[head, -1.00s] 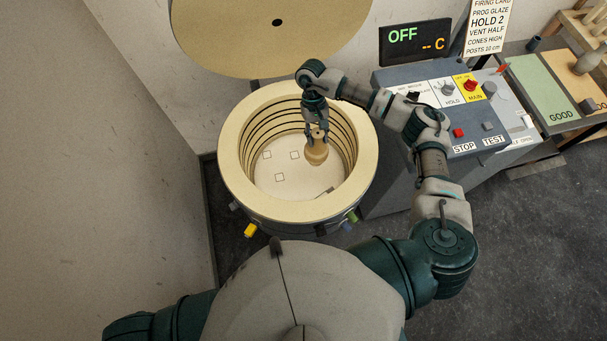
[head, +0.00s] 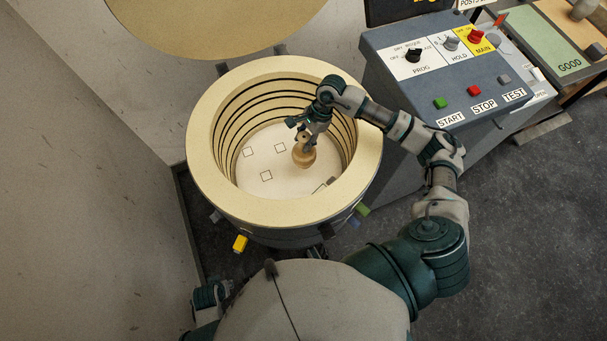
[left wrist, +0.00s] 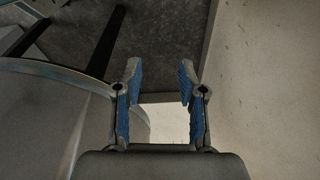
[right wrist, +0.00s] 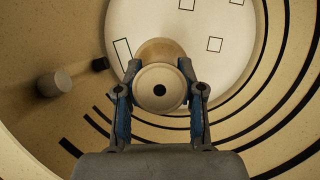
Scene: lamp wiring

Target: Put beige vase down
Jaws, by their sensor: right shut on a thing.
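The beige vase (head: 304,158) is inside the open round kiln (head: 205,165), over the right part of its pale floor (head: 262,160). My right gripper (head: 305,138) reaches in from above and is shut on the vase near its top. In the right wrist view the vase (right wrist: 160,88) is between the two fingers, its round top with a dark hole facing the camera. I cannot tell whether its base touches the floor. My left gripper (left wrist: 160,75) is open and empty, outside the kiln, with grey floor and a pale wall beyond it.
Several outlined squares (head: 266,176) mark the kiln floor left of the vase. A grey post (right wrist: 55,83) projects from the kiln wall. The raised lid (head: 215,25) is behind. A control box (head: 440,75) with knobs and buttons stands to the right.

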